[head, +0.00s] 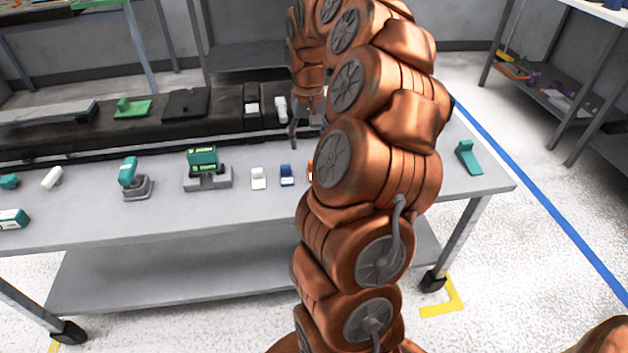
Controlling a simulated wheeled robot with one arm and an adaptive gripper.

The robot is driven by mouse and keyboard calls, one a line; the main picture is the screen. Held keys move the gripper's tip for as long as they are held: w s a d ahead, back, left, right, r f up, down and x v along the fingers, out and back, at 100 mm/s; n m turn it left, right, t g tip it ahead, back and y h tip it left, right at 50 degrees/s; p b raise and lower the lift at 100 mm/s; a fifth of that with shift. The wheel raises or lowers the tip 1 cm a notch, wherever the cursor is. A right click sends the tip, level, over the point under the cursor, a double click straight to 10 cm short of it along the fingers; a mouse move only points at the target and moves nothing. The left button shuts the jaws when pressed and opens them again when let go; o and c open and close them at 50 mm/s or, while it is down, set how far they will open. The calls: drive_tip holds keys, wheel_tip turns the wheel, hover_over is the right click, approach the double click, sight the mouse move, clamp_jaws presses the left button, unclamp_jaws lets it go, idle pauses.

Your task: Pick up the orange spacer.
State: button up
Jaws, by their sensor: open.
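A small sliver of orange (310,169) shows at the left edge of my arm, on the table just right of a blue-and-white block. It may be the orange spacer; the rest is hidden behind my arm. My gripper (294,130) is partly visible at the end of my copper-coloured arm, above the back part of the table. One dark finger points down on the left; the other side is mostly covered by my arm. The gripper is open. I see nothing held in it. It is farther back than the orange sliver.
The grey table (90,225) holds a white block (258,178), the blue-and-white block (287,175), a green device on a grey base (205,168), and a teal wedge (468,157) at the right. Dark padded covers (45,140) lie along the back. Bare tabletop lies in front.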

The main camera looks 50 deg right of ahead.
drive_tip(key=shift+s+d+f+m, duration=0.1)
drive_tip(key=shift+d+f+m, duration=0.05)
drive_tip(key=shift+d+f, duration=0.4)
drive_tip(key=shift+s+d+f+m, duration=0.15)
drive_tip(key=shift+d+f, duration=0.2)
drive_tip(key=shift+d, duration=0.3)
drive_tip(key=shift+d+f, duration=0.1)
drive_tip(key=shift+f, duration=0.2)
drive_tip(key=shift+w+a+f, duration=0.1)
drive_tip(key=shift+a+f, duration=0.05)
drive_tip(key=shift+f, duration=1)
drive_tip(key=shift+a+f, duration=0.2)
drive_tip(key=shift+f, duration=0.95)
drive_tip(key=shift+w+a+f, duration=0.1)
drive_tip(key=shift+a+f, duration=0.05)
drive_tip(key=shift+f, duration=1)
drive_tip(key=c, duration=1)
drive_tip(key=shift+r, duration=0.1)
drive_tip(key=shift+r, duration=1.6)
drive_tip(key=s+a, duration=0.2)
drive_tip(key=s, duration=0.2)
drive_tip(key=s+a+r, duration=0.1)
drive_tip(key=s+a, duration=0.2)
drive_tip(key=s, duration=0.2)
drive_tip(key=s+a+b, duration=0.1)
drive_tip(key=s+a, duration=0.2)
drive_tip(key=s, duration=0.1)
drive_tip(key=shift+s+a+r, duration=0.15)
drive_tip(key=shift+s+r, duration=0.15)
drive_tip(key=shift+s, duration=0.1)
